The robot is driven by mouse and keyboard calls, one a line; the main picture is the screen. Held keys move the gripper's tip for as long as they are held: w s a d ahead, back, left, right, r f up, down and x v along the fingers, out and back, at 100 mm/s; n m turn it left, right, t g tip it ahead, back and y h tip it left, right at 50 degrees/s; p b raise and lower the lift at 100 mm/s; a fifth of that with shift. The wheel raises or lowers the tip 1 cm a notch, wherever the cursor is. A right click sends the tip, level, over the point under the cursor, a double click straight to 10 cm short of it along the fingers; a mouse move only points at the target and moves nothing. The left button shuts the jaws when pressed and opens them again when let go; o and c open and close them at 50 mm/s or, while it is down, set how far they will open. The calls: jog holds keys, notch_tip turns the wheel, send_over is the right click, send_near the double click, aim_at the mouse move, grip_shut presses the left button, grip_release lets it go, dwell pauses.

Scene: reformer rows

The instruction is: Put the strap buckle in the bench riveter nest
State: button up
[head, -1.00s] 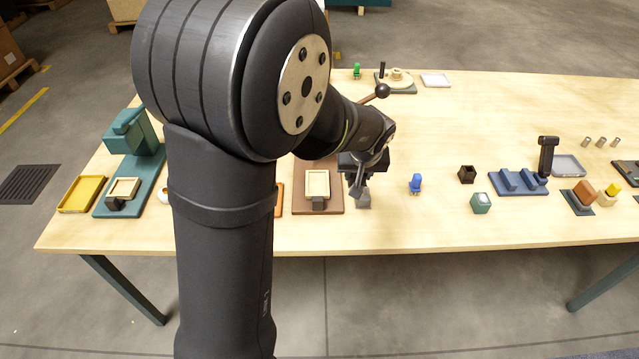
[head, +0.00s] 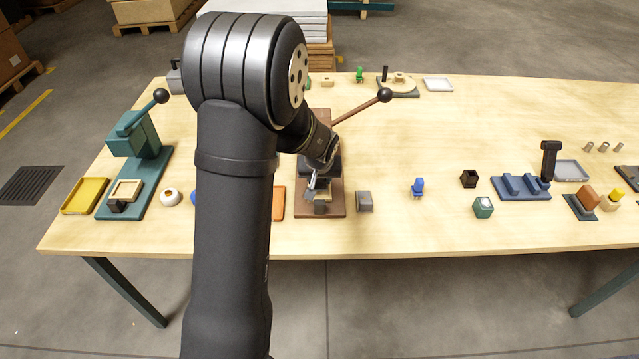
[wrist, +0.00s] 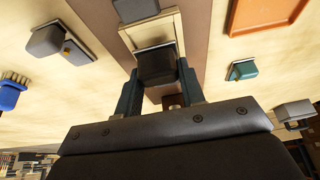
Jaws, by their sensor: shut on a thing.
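My gripper (head: 316,190) is over the brown-based lever press (head: 333,205), which I take to be the bench riveter. Its cream, square-framed nest (head: 321,208) is partly hidden by the gripper and also shows in the wrist view (wrist: 170,26). In the wrist view my gripper (wrist: 159,74) has its two teal fingers shut on a dark block (wrist: 157,66) with a pale edge, probably the strap buckle. The block overlaps the nest's frame in that view. I cannot tell whether it is seated in the nest or held above it.
A grey block (head: 364,201) stands just right of the brown base. An orange tray (head: 279,204) lies to its left. A teal lever press (head: 140,148) with a similar nest stands farther left. A ball-ended lever (head: 362,108) rises behind my wrist. Table front is clear.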

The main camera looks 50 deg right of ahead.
jog(key=shift+f, duration=1.1)
jog(key=shift+f, duration=0.15)
jog(key=o, duration=1)
jog(key=shift+s+a+r, duration=0.1)
jog(key=shift+s+r, duration=0.05)
jog(key=shift+r, duration=0.5)
jog(key=v, duration=1.1)
